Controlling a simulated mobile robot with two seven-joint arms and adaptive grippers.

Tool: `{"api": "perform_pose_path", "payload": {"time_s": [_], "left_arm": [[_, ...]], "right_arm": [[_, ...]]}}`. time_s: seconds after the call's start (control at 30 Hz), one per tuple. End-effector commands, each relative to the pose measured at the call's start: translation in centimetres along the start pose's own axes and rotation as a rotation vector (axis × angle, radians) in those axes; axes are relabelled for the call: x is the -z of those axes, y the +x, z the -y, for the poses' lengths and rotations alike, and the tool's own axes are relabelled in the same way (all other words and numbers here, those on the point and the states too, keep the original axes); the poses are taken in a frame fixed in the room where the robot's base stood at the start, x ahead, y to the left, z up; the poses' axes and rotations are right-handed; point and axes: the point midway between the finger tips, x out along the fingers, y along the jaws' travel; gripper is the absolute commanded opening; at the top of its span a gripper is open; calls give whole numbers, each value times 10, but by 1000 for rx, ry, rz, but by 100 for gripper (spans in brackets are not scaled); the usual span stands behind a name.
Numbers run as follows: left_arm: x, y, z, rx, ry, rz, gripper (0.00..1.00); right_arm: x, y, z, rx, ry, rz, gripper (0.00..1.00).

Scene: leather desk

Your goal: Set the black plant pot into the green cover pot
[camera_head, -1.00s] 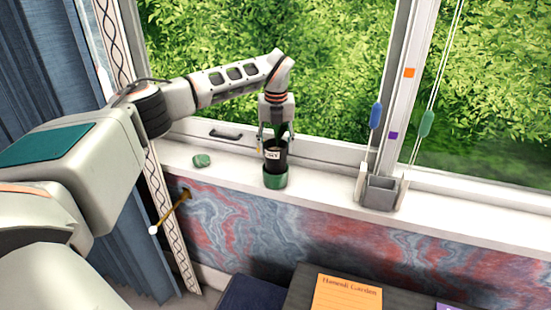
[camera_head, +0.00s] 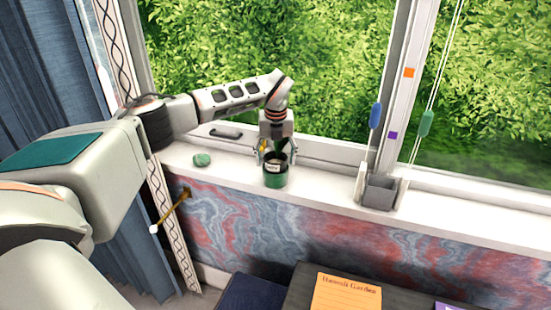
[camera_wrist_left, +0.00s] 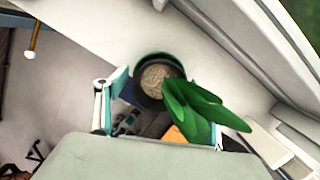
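The black plant pot (camera_head: 275,161), with a pale label, sits down inside the green cover pot (camera_head: 275,181) on the white window sill. Only its upper part shows above the green rim. In the left wrist view, the black pot (camera_wrist_left: 144,87) holds pale soil and a plant with large green leaves, with the green pot's rim (camera_wrist_left: 150,55) around it. My left gripper (camera_head: 278,152) is just above and behind the pots. Its fingers are spread wide on either side, and in the wrist view they look apart from the pot. My right gripper is out of view.
A small green lump (camera_head: 202,160) lies on the sill to the left. A grey holder (camera_head: 380,192) stands on the sill to the right, by the window post. Blind cords with blue and green toggles hang there. Dark furniture with an orange booklet (camera_head: 346,294) is below.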

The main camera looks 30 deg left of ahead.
Motion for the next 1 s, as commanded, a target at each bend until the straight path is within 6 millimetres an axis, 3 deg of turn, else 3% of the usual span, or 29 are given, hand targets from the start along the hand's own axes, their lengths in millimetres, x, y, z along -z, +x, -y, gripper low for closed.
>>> {"api": "perform_pose_path", "payload": {"time_s": [0.27, 0.43, 0.8, 1.0], "left_arm": [[0, -1, 0, 0, 0, 0, 68], [-1, -13, 1, 2, 2, 3, 68], [-1, -86, 0, 2, 0, 3, 68], [-1, -114, 0, 1, 0, 2, 68]], "right_arm": [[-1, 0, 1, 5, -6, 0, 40], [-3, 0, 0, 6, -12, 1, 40], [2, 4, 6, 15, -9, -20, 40], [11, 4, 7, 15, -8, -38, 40]]}}
